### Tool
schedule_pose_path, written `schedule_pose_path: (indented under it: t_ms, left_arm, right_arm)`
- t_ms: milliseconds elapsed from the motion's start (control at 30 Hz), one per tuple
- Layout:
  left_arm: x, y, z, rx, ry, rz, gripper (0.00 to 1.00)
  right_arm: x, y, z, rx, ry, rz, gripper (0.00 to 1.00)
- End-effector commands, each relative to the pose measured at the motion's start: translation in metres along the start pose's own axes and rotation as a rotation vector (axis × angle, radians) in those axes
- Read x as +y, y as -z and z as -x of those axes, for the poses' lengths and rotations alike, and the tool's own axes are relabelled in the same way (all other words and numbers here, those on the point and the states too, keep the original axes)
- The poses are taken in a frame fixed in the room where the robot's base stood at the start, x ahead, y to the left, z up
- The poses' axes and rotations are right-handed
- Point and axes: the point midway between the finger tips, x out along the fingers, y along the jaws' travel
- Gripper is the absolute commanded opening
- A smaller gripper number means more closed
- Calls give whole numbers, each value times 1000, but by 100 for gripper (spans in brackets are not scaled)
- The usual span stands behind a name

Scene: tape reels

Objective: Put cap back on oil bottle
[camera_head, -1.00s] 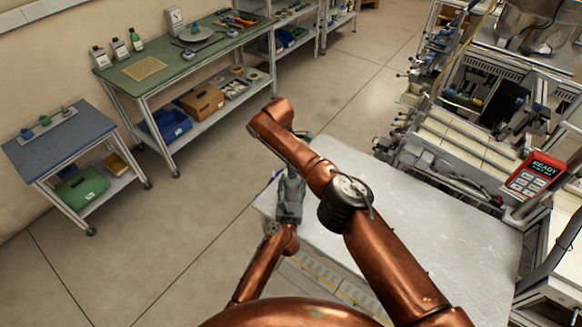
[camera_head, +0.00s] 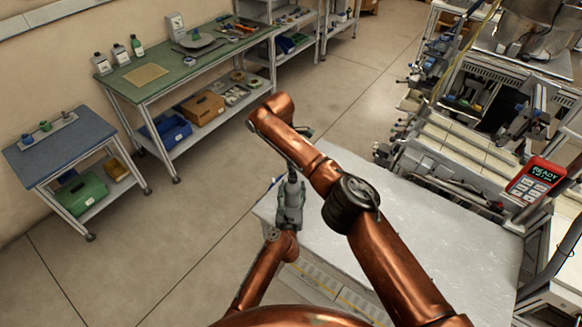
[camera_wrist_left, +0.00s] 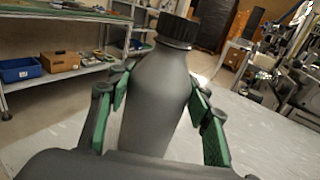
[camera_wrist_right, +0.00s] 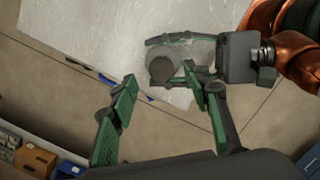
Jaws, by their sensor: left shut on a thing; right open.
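A grey bottle (camera_wrist_left: 158,95) stands roughly upright in the left wrist view, with a black ribbed cap (camera_wrist_left: 177,28) on its neck. I cannot tell how tightly the cap sits. My left gripper (camera_wrist_left: 160,82) is shut around the bottle's body, a green-padded finger on each side. In the right wrist view the dark cap (camera_wrist_right: 160,69) shows from above, between the fingertips of my open right gripper (camera_wrist_right: 159,82), which is empty and apart from it. In the head view my left gripper (camera_head: 291,188) is by the table's left edge; the right gripper is mostly hidden by my arm.
The white worktable (camera_head: 440,235) is largely clear, with a thin blue item (camera_wrist_right: 107,78) near its edge. A machine with a red control panel (camera_head: 536,178) stands right. A green bench (camera_head: 190,62) and a small blue table (camera_head: 65,145) stand left.

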Motion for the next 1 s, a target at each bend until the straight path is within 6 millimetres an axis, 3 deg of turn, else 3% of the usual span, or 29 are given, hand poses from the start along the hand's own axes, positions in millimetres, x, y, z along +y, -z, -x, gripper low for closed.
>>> schedule_pose_path:
  t_ms: [367,667,1000]
  left_arm:
    - [1,0,0,1,-2,-2,0]
    - [1,0,0,1,-1,-1,0]
    - [0,1,0,1,0,-1,0]
  right_arm:
    - [0,0,-1,0,0,0,64]
    - [0,0,2,0,-1,0,64]
    - [1,1,54,0,-2,0,64]
